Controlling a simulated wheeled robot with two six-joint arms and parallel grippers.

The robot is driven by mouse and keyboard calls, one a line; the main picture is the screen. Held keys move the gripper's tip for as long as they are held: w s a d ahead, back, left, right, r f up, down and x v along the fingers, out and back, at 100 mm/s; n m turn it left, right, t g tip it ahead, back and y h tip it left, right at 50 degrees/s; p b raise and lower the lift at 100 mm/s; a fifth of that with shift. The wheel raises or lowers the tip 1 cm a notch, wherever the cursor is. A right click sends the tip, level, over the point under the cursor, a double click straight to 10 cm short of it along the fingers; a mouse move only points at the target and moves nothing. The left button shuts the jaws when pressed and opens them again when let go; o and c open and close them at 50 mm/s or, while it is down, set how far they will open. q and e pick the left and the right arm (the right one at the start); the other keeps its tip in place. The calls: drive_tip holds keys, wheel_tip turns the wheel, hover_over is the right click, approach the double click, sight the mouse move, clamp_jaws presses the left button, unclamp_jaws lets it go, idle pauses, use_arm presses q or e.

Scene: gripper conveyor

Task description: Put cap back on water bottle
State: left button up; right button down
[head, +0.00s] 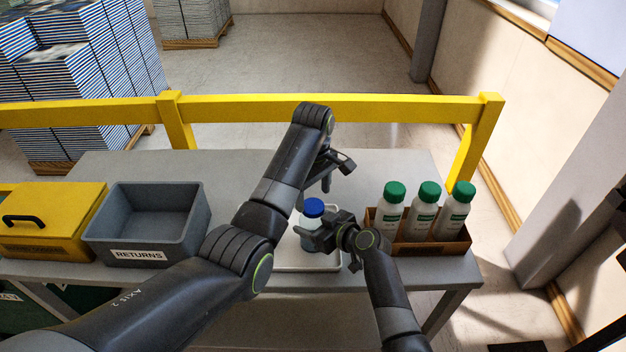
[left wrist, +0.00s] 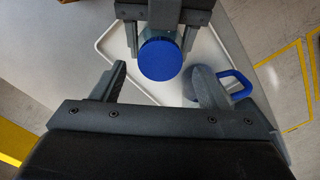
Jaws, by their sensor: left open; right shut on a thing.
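The water bottle (head: 311,222) stands upright on the white tray (head: 292,268), with the round blue cap (head: 313,207) on its top. In the left wrist view the cap (left wrist: 160,60) is seen from above; how tightly it sits cannot be told. My right gripper (head: 322,237) is shut on the bottle's body from the right; its jaws also show at the top of the left wrist view (left wrist: 165,14). My left gripper (head: 327,182) is open and empty above and behind the bottle. Its fingers (left wrist: 158,70) are spread, with the cap ahead between them, apart from both.
A blue looped part (left wrist: 236,84) lies partly behind one left finger. A brown crate (head: 434,248) with three green-capped bottles (head: 423,212) stands close right. A grey RETURNS bin (head: 147,254) and yellow box (head: 50,222) stand left. A yellow rail (head: 390,108) runs behind.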

sight(313, 206)
use_arm(q)
drive_tip(key=shift+f, duration=1.55)
drive_tip(key=c, duration=1)
drive_tip(key=m, duration=0.9)
drive_tip(key=shift+m, duration=0.4)
drive_tip(key=o, duration=1.1)
drive_tip(key=shift+c, duration=0.2)
